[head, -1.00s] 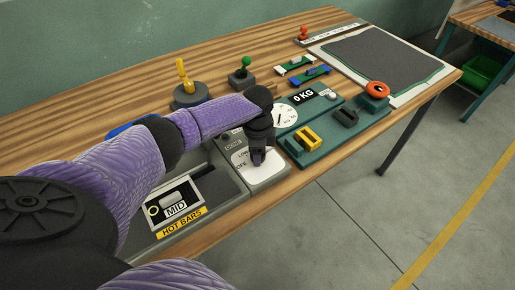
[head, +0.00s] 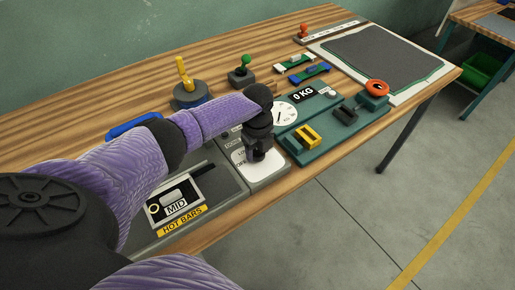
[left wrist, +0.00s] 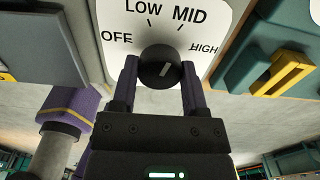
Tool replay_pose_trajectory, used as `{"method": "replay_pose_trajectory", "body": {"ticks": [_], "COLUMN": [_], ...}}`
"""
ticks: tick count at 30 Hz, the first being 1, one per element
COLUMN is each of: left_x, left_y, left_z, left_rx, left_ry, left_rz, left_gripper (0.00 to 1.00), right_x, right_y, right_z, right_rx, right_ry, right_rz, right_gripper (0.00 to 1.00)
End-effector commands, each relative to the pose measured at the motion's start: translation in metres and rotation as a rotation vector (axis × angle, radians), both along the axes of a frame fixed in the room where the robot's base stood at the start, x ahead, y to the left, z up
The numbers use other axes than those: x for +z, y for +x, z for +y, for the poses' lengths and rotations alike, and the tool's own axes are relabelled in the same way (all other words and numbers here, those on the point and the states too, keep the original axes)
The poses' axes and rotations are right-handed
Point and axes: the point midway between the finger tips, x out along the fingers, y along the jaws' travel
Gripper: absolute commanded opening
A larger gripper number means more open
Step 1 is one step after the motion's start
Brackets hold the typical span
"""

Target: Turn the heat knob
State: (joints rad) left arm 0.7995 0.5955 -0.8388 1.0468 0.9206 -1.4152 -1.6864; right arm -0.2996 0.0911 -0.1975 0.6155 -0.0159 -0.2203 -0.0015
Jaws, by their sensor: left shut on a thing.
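The heat knob is a round black knob (left wrist: 160,67) with a light pointer line, on a white dial plate (left wrist: 120,72) marked OFF, LOW, MID and HIGH. In the left wrist view its pointer line is slightly tilted, with its upper end leaning right. My left gripper (left wrist: 160,80) has one finger on each side of the knob and is shut on it. In the head view my left gripper (head: 256,154) is over the white dial plate (head: 240,165) and hides the knob. My right gripper is not in view.
Left of the dial is a grey unit labelled HOT BARS (head: 182,221), with a MID display. To the right is a teal scale (head: 310,152) with a yellow handle (head: 307,137) and a 0 KG readout. The table's front edge is close by.

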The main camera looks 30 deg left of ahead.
Motion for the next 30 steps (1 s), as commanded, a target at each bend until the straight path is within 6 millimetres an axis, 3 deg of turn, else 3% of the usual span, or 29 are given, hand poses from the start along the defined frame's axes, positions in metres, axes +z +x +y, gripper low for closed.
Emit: {"method": "replay_pose_trajectory", "body": {"ticks": [12, 29, 30], "left_x": [0.0006, 0.0008, 0.0007], "left_y": [0.0005, 0.0006, 0.0004], "left_z": [-0.0004, -0.0004, -0.0005], "left_rx": [-0.17, -0.193, -0.193], "left_ry": [-0.002, -0.002, -0.002], "left_rz": [-0.002, -0.002, -0.002], "left_gripper": [0.0, 0.0, 0.65], "right_x": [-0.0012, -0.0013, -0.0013], "right_y": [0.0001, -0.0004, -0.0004], "right_z": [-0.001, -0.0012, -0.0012], "right_rx": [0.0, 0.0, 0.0], "right_ry": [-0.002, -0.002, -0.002], "right_rz": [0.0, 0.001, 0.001], "right_gripper": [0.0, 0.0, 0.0]}}
